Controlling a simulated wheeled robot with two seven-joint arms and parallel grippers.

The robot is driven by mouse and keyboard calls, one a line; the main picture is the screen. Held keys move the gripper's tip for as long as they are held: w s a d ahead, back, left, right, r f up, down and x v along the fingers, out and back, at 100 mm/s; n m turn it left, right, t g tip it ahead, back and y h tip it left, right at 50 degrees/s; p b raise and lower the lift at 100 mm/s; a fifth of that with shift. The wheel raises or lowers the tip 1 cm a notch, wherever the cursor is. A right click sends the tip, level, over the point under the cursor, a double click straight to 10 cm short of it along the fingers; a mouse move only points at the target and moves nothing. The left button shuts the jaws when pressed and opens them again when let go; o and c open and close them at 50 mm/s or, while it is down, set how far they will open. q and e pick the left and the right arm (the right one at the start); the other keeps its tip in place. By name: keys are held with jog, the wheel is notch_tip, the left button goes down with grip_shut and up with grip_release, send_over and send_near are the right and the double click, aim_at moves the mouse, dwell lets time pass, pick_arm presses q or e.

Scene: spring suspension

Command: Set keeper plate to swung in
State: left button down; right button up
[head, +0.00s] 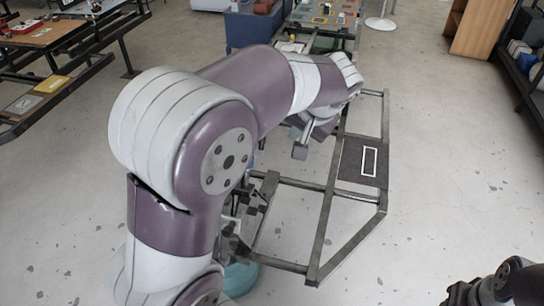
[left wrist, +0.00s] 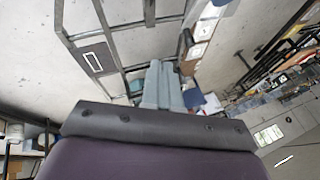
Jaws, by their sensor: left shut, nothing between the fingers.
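My left gripper (head: 300,150) is shut and empty, pointing down beside the metal frame (head: 329,190). In the left wrist view its pale fingers (left wrist: 162,86) are together, with the frame (left wrist: 146,22) behind them. Dark mechanical parts (head: 246,208) show low on the frame's left side, partly hidden behind my left arm. I cannot make out the keeper plate among them or tell its position. My right gripper is not in view; only part of my right arm shows at the bottom right of the head view.
A dark panel with a white rectangle outline (head: 352,172) sits on the frame's right side. A workbench (head: 60,40) stands at the back left. A wooden cabinet (head: 474,28) and a shelf (head: 520,70) stand at the right. The floor (head: 440,160) right of the frame is clear.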

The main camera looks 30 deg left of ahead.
pick_arm(q)
jog(key=w+a+f, duration=0.3)
jog(key=a+f, duration=0.5)
jog(key=shift+f, duration=0.3)
jog(key=shift+w+a, duration=0.1)
dwell(0.5)
